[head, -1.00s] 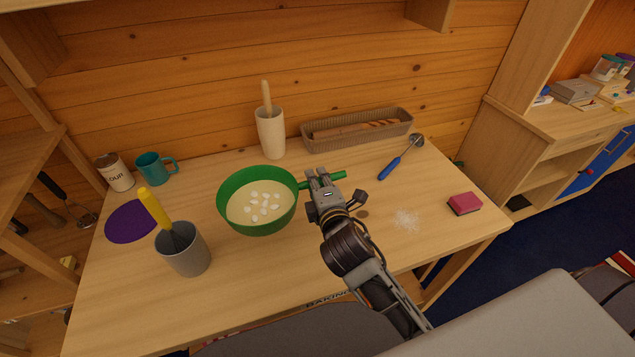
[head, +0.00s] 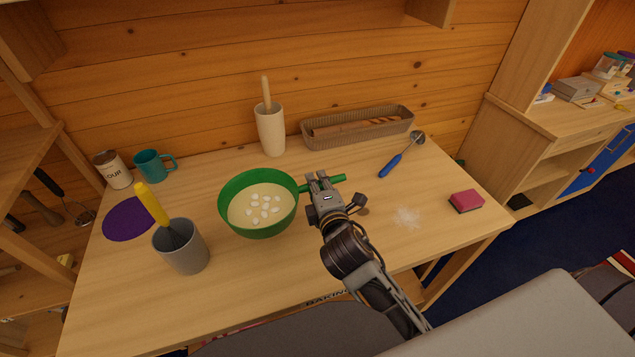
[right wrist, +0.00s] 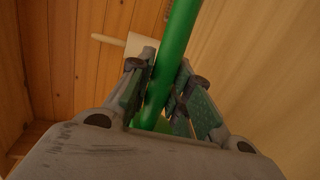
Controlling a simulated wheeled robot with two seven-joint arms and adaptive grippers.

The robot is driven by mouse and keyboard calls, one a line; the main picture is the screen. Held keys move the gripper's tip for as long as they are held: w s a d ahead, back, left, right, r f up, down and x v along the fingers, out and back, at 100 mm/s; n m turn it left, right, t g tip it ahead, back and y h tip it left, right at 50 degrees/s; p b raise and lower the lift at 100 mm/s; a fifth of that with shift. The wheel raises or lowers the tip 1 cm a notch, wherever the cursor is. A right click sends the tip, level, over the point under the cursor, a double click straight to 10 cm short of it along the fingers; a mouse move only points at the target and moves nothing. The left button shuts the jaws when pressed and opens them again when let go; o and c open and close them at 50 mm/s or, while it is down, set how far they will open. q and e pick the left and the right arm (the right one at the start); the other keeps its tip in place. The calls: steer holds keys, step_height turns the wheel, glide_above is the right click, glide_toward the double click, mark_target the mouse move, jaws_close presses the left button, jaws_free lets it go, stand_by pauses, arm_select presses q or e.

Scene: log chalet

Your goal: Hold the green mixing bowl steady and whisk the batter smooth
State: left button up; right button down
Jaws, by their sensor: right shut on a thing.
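The green mixing bowl (head: 259,229) stands upright on the table, with pale batter and several white lumps in it. Its green handle (head: 337,178) sticks out to the right. My right gripper (head: 320,182) is shut on this handle; the right wrist view shows the green handle (right wrist: 172,60) between the fingers. A whisk with a yellow handle (head: 152,204) stands leaning in a grey pot (head: 184,256) at the front left, its wires mostly hidden inside. My left gripper is not in view.
A purple mat (head: 130,219), a teal mug (head: 151,166) and a flour tin (head: 114,170) are at the left. A beige crock (head: 270,132) and a basket (head: 357,127) stand behind. A blue-handled ladle (head: 398,158), white powder (head: 408,217) and a pink sponge (head: 466,201) lie right.

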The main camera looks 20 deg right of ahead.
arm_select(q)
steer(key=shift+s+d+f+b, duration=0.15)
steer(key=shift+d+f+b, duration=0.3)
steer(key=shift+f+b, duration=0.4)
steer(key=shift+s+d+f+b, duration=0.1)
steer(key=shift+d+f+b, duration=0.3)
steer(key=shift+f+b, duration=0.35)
arm_select(e)
steer(key=shift+f, duration=2.75)
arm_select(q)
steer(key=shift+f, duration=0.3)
arm_select(e)
steer(key=shift+f, duration=0.7)
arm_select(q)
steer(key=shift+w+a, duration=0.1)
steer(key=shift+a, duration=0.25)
arm_select(e)
steer(key=shift+f, duration=0.2)
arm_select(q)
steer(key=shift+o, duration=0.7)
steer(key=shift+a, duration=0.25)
arm_select(e)
steer(key=shift+f, duration=0.1)
